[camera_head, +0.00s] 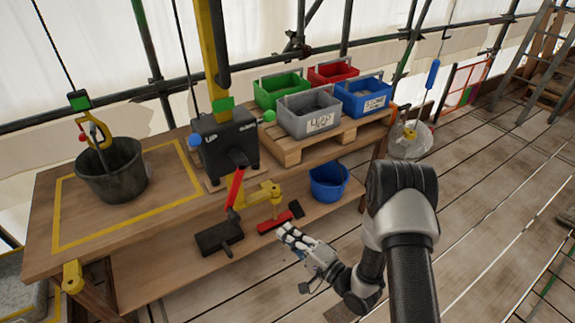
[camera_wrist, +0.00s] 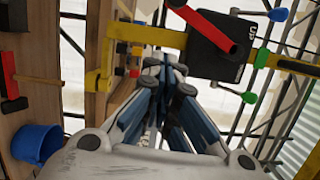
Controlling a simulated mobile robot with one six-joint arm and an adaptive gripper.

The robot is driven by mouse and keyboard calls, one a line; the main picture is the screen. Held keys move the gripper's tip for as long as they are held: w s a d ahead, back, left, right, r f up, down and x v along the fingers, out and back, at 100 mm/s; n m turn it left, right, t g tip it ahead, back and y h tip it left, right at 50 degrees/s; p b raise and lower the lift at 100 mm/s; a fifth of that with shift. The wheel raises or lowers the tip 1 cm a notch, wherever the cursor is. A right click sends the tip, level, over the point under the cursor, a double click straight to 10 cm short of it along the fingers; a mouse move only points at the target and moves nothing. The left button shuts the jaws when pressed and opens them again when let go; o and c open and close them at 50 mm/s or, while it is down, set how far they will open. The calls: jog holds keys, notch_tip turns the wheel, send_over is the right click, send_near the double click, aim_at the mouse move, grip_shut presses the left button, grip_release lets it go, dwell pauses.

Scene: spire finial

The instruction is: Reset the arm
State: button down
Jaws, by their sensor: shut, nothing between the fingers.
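My gripper (camera_head: 290,240) hangs in front of the workbench, near the lower shelf, at the end of my bent arm in the head view. In the wrist view my gripper (camera_wrist: 165,85) has its blue-and-grey fingers together, with nothing seen between them. It points toward the yellow bracket (camera_wrist: 105,68) and the dark control box (camera_wrist: 218,40). In the head view the control box (camera_head: 225,140) with a red lever stands on the bench top, above and left of my gripper.
A workbench (camera_head: 100,200) carries a black bucket (camera_head: 112,172). Grey (camera_head: 308,115), green (camera_head: 281,92), red (camera_head: 333,72) and blue (camera_head: 366,97) bins stand on a pallet. A blue bucket (camera_head: 328,182) and tools sit on the lower shelf.

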jog(key=w+d+r+n+h, duration=0.3)
jog(key=w+r+n+h, duration=0.1)
jog(key=w+r, duration=0.15)
jog(key=s+d+r+n+g+h, duration=0.2)
jog(key=s+d+r+h, duration=0.1)
jog(key=d+r+h, duration=0.8)
jog(key=s+d+r+n+g, duration=0.1)
jog(key=s+r, duration=0.3)
jog(key=s, duration=1)
jog(key=s+d+r+n+g+y, duration=0.1)
jog(key=s+r+g, duration=0.3)
jog(key=s, duration=1.1)
jog(key=shift+r+n+g, duration=0.3)
jog(key=shift+r+n, duration=0.2)
jog(key=shift+r, duration=0.05)
jog(key=shift+s, duration=0.1)
